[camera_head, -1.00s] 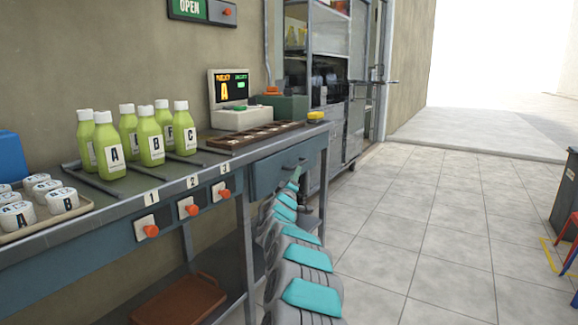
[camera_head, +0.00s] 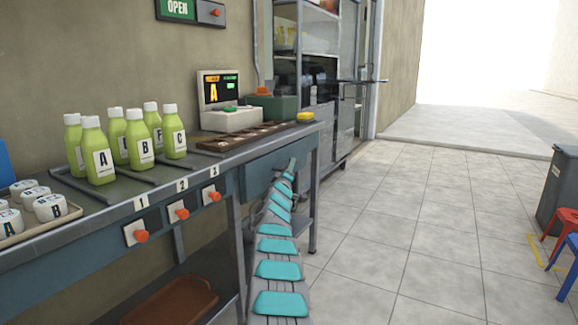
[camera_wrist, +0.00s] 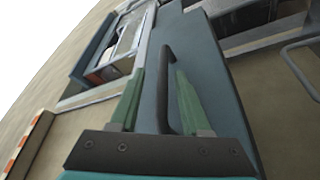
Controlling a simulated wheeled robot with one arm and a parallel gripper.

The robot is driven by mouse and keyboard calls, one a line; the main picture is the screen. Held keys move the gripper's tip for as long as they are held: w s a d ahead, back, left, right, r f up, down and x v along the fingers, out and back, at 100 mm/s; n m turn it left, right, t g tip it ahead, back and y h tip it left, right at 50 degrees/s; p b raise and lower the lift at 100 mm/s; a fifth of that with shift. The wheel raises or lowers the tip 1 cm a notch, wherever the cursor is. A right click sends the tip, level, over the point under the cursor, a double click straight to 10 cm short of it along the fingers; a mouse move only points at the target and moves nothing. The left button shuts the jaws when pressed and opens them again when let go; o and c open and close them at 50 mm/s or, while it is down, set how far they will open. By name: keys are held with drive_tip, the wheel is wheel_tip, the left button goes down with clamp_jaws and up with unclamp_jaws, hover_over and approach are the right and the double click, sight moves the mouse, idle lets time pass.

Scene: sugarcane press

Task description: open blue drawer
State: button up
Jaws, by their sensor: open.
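The blue drawer (camera_head: 257,176) is under the right end of the counter, and its front looks flush with the frame. In the wrist view the blue drawer front (camera_wrist: 212,75) fills the middle. Its dark bar handle (camera_wrist: 172,85) stands out from it. My gripper (camera_wrist: 158,72) is open, with one green finger on each side of the handle; I cannot tell whether either finger touches it. In the head view my gripper (camera_head: 291,164) is small at the far end of my arm, which hides the handle.
The counter (camera_head: 225,160) holds green bottles (camera_head: 98,155), white-lidded cups on a tray (camera_head: 10,235), and a display (camera_head: 216,90). Orange buttons (camera_head: 140,236) line its front. A counter leg (camera_head: 314,195) stands right of the drawer. Tiled floor (camera_head: 400,220) is clear; stools (camera_head: 562,222) are far right.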

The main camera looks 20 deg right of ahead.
drive_tip(key=shift+w+d, duration=0.25)
drive_tip(key=shift+w, duration=0.35)
drive_tip(key=shift+c, duration=0.4)
clamp_jaws()
idle(0.9)
